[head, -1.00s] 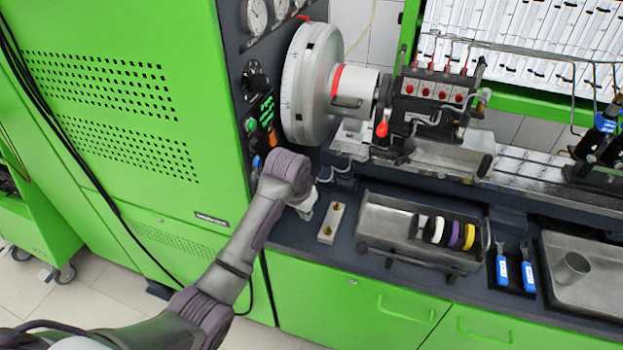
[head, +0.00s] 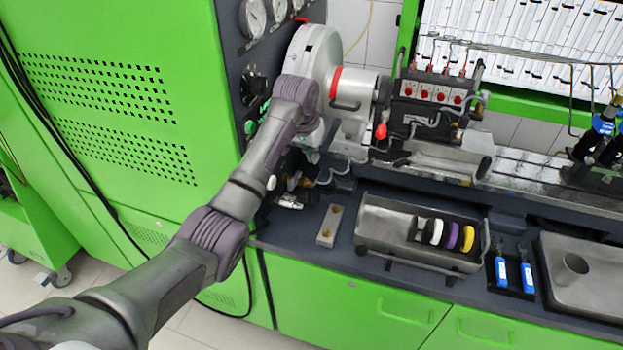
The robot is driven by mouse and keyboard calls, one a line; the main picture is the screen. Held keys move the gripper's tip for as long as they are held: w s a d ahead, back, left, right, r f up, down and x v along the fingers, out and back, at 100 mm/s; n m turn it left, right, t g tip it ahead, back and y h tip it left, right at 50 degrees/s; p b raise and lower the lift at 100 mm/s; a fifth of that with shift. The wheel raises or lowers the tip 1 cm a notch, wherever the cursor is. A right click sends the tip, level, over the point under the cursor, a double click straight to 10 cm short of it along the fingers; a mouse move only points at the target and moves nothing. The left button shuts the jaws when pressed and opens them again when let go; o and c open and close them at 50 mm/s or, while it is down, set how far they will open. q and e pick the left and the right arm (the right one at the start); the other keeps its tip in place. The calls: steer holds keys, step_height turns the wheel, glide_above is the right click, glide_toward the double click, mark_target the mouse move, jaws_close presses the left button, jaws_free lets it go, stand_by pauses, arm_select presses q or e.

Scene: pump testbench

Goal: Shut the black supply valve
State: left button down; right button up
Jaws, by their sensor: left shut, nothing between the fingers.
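My left arm comes in from the lower left. Its wrist is bent down in front of the lower part of the dark control panel. I cannot make out the black supply valve with certainty. The panel area beside and behind my wrist is hidden. A black knob (head: 254,86) shows on the panel above and left of my wrist, apart from the gripper; I cannot tell whether it is the valve. My right gripper is not in view.
The silver flywheel (head: 318,50) is right behind my wrist. A small block with brass holes (head: 330,225) lies on the bench. Right of it stands a metal tray (head: 385,215) with coloured discs, then two blue tools (head: 527,275). The green cabinet (head: 110,130) fills the left.

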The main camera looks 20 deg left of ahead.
arm_select(q)
step_height(320, 180, down, 9)
steer(key=p, duration=0.4)
steer(key=shift+s+f, duration=0.2)
steer(key=shift+s, duration=0.2)
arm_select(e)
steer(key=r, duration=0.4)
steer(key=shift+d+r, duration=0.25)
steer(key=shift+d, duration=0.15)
arm_select(q)
steer(key=shift+a, duration=0.1)
